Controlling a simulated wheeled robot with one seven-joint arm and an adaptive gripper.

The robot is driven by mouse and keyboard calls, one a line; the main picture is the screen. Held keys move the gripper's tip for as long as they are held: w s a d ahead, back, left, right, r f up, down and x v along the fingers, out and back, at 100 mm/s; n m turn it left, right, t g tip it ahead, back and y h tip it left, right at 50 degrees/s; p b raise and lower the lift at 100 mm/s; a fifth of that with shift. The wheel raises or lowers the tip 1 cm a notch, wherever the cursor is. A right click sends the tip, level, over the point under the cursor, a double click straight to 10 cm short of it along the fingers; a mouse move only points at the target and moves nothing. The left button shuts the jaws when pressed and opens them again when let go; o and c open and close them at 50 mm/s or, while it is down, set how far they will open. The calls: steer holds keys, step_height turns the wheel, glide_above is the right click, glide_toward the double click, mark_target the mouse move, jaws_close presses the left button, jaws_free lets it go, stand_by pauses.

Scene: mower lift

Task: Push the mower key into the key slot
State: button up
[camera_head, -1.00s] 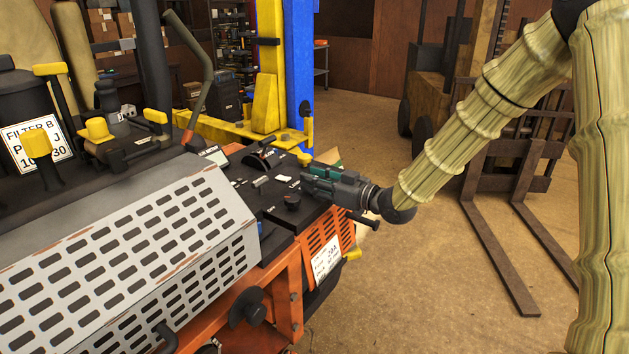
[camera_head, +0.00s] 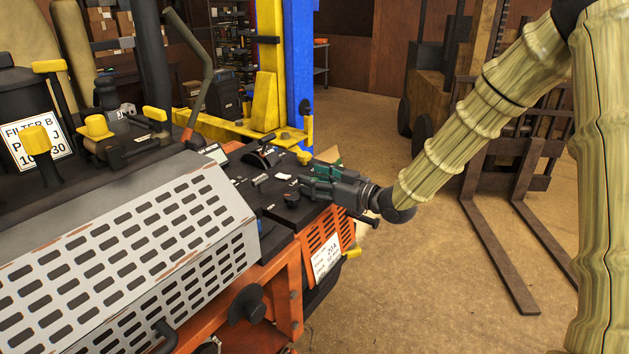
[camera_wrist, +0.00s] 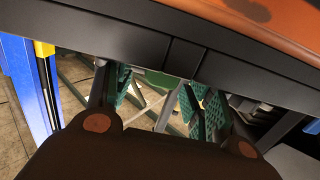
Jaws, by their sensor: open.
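My gripper (camera_head: 311,178) is open over the right end of the mower's black control panel (camera_head: 266,214). Its two fingers with green pads are spread apart in the head view. In the wrist view the green pads (camera_wrist: 157,96) show with a gap between them, and I see nothing clearly held there. I cannot pick out the mower key or the key slot for certain. The panel carries small levers, a dark round knob (camera_head: 291,199) and pale labels. The gripper hides part of the panel's right end.
The mower's slotted grey cover (camera_head: 128,262) fills the lower left. An orange vented side (camera_head: 321,242) lies below the panel. A yellow and blue lift post (camera_head: 285,70) stands behind. A forklift (camera_head: 500,170) stands at the right. Open floor lies between.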

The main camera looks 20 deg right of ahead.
steer(key=v, duration=1.2)
